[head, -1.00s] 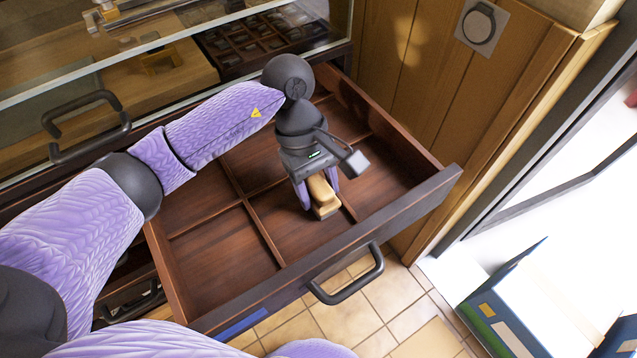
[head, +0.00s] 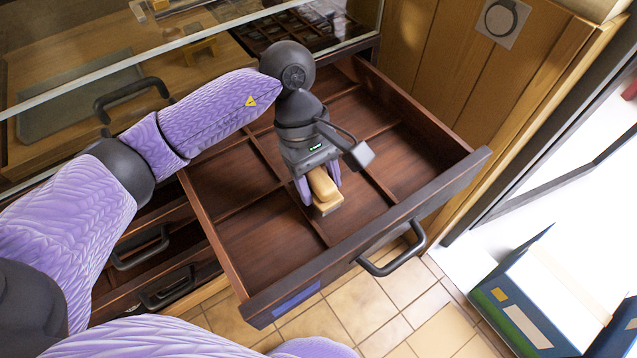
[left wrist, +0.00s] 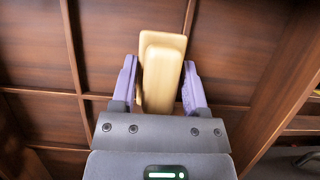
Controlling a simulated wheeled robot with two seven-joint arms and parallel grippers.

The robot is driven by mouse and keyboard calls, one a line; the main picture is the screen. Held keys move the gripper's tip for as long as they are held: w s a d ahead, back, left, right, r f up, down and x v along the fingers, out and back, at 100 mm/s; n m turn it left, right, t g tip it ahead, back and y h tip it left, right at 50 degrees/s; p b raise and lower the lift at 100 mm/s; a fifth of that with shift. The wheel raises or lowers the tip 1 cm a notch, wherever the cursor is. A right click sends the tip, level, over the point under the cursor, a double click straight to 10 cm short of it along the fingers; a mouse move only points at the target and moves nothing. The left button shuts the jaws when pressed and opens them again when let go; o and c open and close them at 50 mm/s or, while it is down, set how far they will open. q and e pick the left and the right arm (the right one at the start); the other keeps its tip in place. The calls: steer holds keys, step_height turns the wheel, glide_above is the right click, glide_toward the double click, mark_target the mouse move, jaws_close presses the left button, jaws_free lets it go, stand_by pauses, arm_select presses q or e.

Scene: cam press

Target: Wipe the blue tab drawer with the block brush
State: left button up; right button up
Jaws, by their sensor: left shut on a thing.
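The blue tab drawer (head: 268,238) is pulled out and empty inside, split by thin dividers into several compartments. Its blue tab (head: 297,299) is at the left end of the front panel. My left gripper (head: 318,192) is inside the drawer's outline, shut on the block brush (head: 325,190), a tan wooden block. In the left wrist view the brush (left wrist: 162,75) sits between the two purple fingers (left wrist: 160,88), over the drawer bottom close to a divider. Whether it touches the bottom is hard to tell; its underside is hidden. My right gripper is not in view.
Another drawer with a black handle (head: 166,287) is below at left. A glass-topped case (head: 90,75) stands behind. A wooden wall (head: 440,60) is right of the drawer. A blue box (head: 530,305) stands on the floor at right. Tiled floor (head: 400,300) lies in front.

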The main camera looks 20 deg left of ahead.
arm_select(q)
step_height(320, 180, up, 2)
steer(key=shift+p, duration=0.5)
step_height(320, 180, up, 3)
steer(key=shift+p, duration=1)
steer(key=shift+r, duration=0.35)
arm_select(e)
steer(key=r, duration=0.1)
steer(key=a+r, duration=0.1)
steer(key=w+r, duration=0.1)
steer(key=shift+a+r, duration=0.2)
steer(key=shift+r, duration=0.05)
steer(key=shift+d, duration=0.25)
